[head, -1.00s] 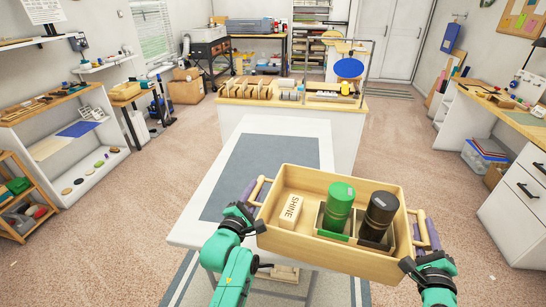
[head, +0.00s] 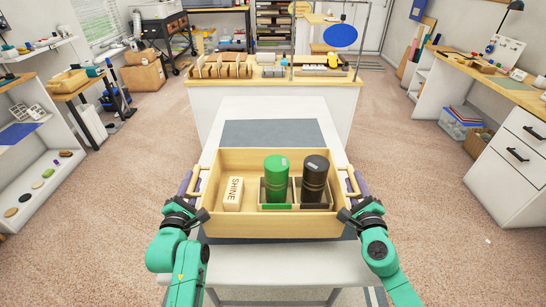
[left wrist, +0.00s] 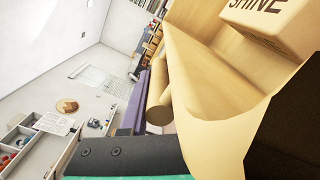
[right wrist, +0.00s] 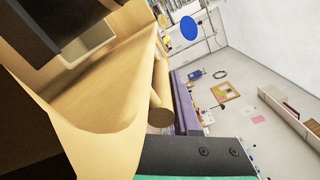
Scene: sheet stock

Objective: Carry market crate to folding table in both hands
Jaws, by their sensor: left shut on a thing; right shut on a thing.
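The market crate (head: 270,226) is a light wooden box held level between my two grippers, over the near part of the white folding table (head: 317,110). It holds a cream block marked SHINE (head: 233,194), a green canister (head: 276,180) and a black canister (head: 315,181). My left gripper (head: 187,190) is shut on the crate's left handle, a wooden bar also in the left wrist view (left wrist: 159,100). My right gripper (head: 355,188) is shut on the right handle, also in the right wrist view (right wrist: 161,95). Whether the crate's underside touches the table is hidden.
A grey mat (head: 235,133) lies on the table, with bare room beyond the crate. A white counter with a wooden top (head: 210,87) stands behind the table. A drawer unit (head: 515,165) is at the right and shelves (head: 60,195) at the left.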

